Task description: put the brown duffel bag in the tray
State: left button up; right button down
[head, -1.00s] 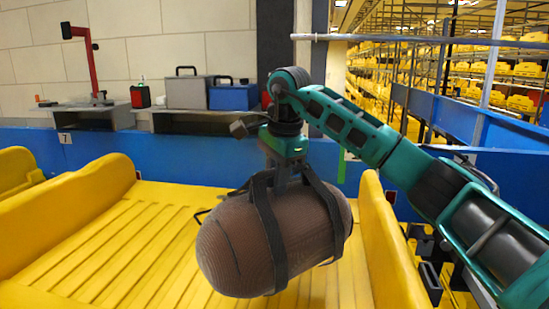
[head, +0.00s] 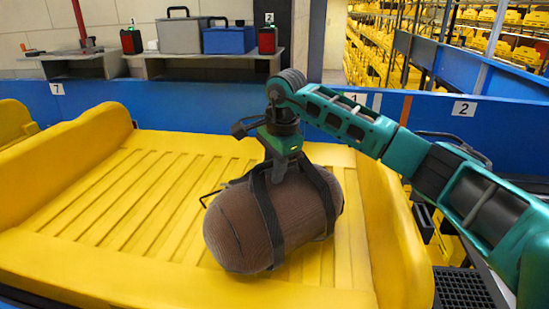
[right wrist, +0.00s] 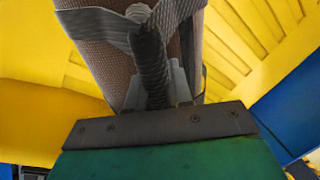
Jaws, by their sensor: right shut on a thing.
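The brown duffel bag (head: 235,232) has dark straps and hangs or rests at the yellow tray (head: 110,215), over its right part in the head view. My right gripper (head: 280,165) is above the bag, shut on its strap handle. The right wrist view shows the handle (right wrist: 150,65) between the fingers, with the brown bag body (right wrist: 105,65) beyond it. I cannot tell whether the bag's underside touches the tray floor. My left gripper is not in view.
The tray's raised right wall (head: 390,235) stands beside the bag. A blue barrier (head: 190,107) runs behind the tray. Grey shelves (head: 200,66) beyond hold a grey case, a blue toolbox (head: 229,40) and red-black items. The tray's left part is clear.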

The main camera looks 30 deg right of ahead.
jog(key=shift+r, duration=0.2)
jog(key=c, duration=1.5)
grip_release()
jog(key=shift+f, duration=0.25)
jog(key=o, duration=0.5)
jog(key=shift+r, duration=0.15)
jog(key=r, duration=0.4)
jog(key=s+r, duration=0.1)
jog(key=r, duration=0.2)
jog(key=s+r, duration=0.1)
jog(key=r, duration=0.3)
jog(key=shift+s+d+r, duration=0.1)
jog(key=shift+s+r, duration=0.1)
jog(key=shift+r, duration=0.15)
